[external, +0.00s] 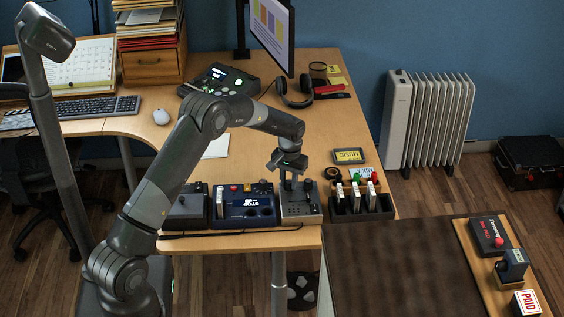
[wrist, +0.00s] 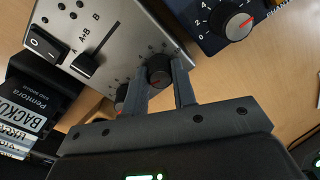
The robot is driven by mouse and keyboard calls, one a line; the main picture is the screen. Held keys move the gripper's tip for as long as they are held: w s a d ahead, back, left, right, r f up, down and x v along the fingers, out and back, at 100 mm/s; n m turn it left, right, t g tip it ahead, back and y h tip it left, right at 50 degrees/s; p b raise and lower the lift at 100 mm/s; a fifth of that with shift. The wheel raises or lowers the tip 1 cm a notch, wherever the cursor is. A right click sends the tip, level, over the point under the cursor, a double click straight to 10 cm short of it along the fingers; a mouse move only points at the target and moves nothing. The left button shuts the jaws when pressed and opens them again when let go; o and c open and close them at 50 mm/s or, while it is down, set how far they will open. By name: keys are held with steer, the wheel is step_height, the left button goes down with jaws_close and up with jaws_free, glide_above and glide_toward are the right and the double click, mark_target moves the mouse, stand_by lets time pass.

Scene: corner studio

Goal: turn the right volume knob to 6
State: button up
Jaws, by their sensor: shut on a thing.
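The grey mixer-like box (external: 301,214) stands near the front edge of the wooden table, between a blue box and a black rack. In the wrist view its grey panel (wrist: 125,45) carries a rocker switch, a slider marked A, A+B, B, and two dark knobs. My gripper (wrist: 162,80) is shut on the right-hand volume knob (wrist: 158,66) of the two in that view, one finger on each side. The other knob (wrist: 120,94) is partly hidden by a finger. The held knob's pointer and number cannot be read. In the external view my gripper (external: 290,180) is over the box.
The blue box (external: 242,208) stands close on the left; its numbered knob (wrist: 233,22) with a red pointer shows in the wrist view. The black rack (external: 346,210) with upright labelled cartridges stands close on the right. A monitor (external: 271,30) and headphones (external: 295,95) are farther back.

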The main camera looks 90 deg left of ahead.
steer(key=m, duration=0.4)
steer(key=shift+m, duration=0.4)
steer(key=m, duration=0.4)
steer(key=shift+m, duration=0.3)
steer(key=m, duration=0.4)
steer(key=shift+s, duration=0.1)
steer(key=shift+m, duration=2.3)
steer(key=o, duration=1)
